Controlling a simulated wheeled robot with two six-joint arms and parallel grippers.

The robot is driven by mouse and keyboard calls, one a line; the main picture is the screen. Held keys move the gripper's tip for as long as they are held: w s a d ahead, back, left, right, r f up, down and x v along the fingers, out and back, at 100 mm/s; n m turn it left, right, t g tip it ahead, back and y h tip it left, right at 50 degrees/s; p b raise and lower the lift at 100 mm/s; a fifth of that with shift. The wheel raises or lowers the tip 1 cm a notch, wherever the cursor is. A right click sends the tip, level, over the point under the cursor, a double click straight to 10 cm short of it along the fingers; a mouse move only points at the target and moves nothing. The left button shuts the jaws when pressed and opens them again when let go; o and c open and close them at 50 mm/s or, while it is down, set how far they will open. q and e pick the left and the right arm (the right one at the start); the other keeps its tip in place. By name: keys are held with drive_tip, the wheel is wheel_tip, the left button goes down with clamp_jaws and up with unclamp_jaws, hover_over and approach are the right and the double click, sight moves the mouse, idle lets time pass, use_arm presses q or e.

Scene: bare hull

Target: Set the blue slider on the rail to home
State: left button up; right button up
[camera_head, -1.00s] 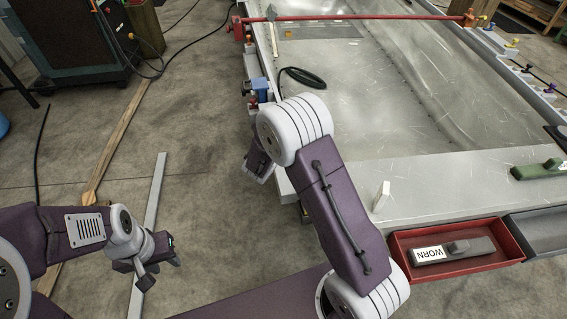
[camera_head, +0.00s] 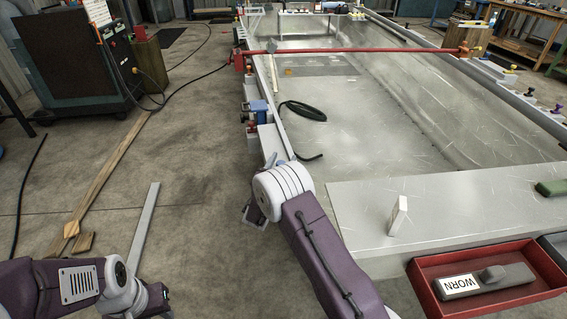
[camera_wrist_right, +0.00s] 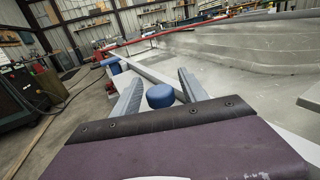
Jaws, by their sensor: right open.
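In the right wrist view a round blue knob (camera_wrist_right: 160,95) shows between the two grey fingers of my right gripper (camera_wrist_right: 158,88). The fingers are apart, and I see no contact with the knob. A blue block (camera_head: 259,106) sits on the hull's left edge in the head view, beyond my right gripper (camera_head: 274,160); a blue part also shows further off in the wrist view (camera_wrist_right: 113,68). I cannot tell which blue part is the slider, and no home mark is readable. My left gripper (camera_head: 158,299) is low at the left, its jaws unclear.
A red tray (camera_head: 440,310) holds a grey piece labelled WORN. A white block (camera_head: 397,216) stands on the pale deck (camera_head: 350,208). A black hose coil (camera_head: 303,111) lies in the hull, and a red bar (camera_head: 360,47) crosses it.

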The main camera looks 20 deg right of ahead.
drive_tip(key=shift+w+d, duration=0.3)
drive_tip(key=shift+w, duration=0.1)
clamp_jaws()
idle(1.2)
